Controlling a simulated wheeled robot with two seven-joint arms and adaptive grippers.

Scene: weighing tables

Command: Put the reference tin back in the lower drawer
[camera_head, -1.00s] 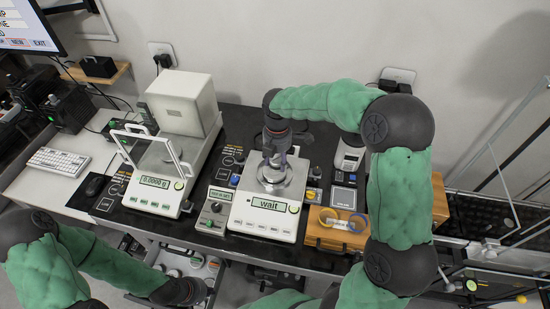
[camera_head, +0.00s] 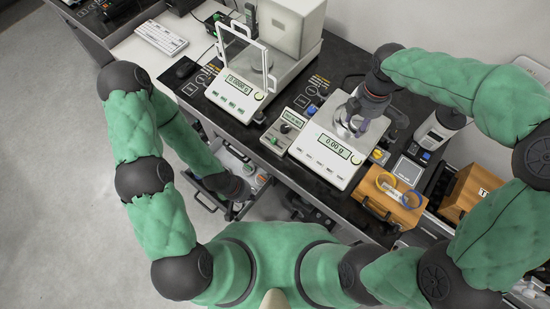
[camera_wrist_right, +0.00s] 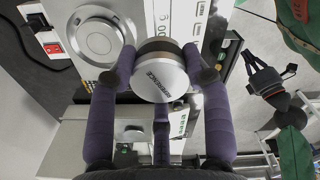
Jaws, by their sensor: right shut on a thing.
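My right gripper (camera_head: 350,122) is shut on the reference tin (camera_wrist_right: 160,78), a round silver tin with a dark band and lettering on its lid. In the right wrist view the tin is between the fingers, beside the bare round pan (camera_wrist_right: 97,37) of the front scale (camera_head: 326,148). That scale reads 0.00 g. The open drawer (camera_head: 207,202) is below the table's front edge, with small round items inside. My left gripper (camera_head: 238,208) is at the drawer; in the right wrist view its fingers (camera_wrist_right: 252,72) look apart. My arm hides part of the drawer.
A balance (camera_head: 240,88) with a raised glass door stands left of the front scale. A small control box (camera_head: 284,132) is between them. Open floor lies at the left.

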